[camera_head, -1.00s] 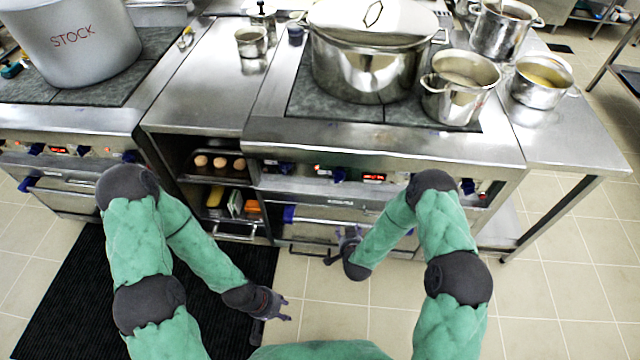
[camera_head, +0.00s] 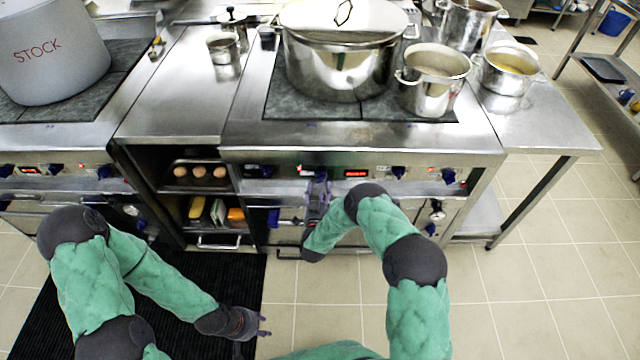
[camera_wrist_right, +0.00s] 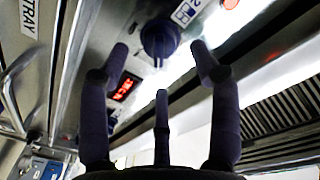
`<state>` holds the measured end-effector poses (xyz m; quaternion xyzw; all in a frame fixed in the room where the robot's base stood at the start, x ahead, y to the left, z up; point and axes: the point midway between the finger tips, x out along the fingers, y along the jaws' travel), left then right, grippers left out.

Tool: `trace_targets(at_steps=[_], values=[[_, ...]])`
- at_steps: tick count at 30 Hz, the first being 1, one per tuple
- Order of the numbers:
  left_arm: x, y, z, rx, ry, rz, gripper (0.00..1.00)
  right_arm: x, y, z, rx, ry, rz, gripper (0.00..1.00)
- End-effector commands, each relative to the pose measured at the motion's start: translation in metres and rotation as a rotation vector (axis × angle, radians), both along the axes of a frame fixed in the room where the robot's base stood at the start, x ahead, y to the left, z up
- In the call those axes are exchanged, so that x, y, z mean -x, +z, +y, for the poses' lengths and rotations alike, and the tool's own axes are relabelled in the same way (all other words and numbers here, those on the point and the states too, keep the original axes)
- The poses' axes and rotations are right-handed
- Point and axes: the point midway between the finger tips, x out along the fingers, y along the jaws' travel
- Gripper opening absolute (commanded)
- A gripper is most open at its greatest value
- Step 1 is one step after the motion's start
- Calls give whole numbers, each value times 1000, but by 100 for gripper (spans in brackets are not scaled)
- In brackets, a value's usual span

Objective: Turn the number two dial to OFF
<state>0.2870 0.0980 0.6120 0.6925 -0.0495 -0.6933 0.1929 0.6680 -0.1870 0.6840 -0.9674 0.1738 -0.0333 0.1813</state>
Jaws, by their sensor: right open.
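The number two dial (camera_wrist_right: 160,38) is a dark round knob on the steel control panel in the right wrist view, beside a printed 2. Its pointer runs down the picture; I cannot read its setting. My right gripper (camera_wrist_right: 160,62) is open, with fingers on both sides of the dial and a third finger below; I see no clear contact. In the head view my right gripper (camera_head: 318,182) is at the front panel of the middle stove and hides this dial. My left gripper (camera_head: 264,326) is open and empty, low over the floor mat.
Other blue dials (camera_head: 398,173) and a red display (camera_head: 356,174) line the panel. A large lidded pot (camera_head: 340,68) and a smaller pot (camera_head: 432,88) stand on the stove. An open shelf (camera_head: 208,185) with food is to the left.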

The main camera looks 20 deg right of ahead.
Motion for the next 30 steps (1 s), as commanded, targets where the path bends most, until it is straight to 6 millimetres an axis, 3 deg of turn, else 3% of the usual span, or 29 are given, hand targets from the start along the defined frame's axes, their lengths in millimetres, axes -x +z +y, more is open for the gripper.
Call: trace_targets(at_steps=[9,21,27,30], values=[[0,-14,0,0,0,0,40,-38,-2,-15,1,-1,1,63],[0,-14,0,0,0,0,40,-44,0,-17,0,0,2,63],[0,-14,0,0,0,0,40,-43,0,-16,0,1,2,7],[0,-14,0,0,0,0,40,-43,-1,-16,0,1,2,7]])
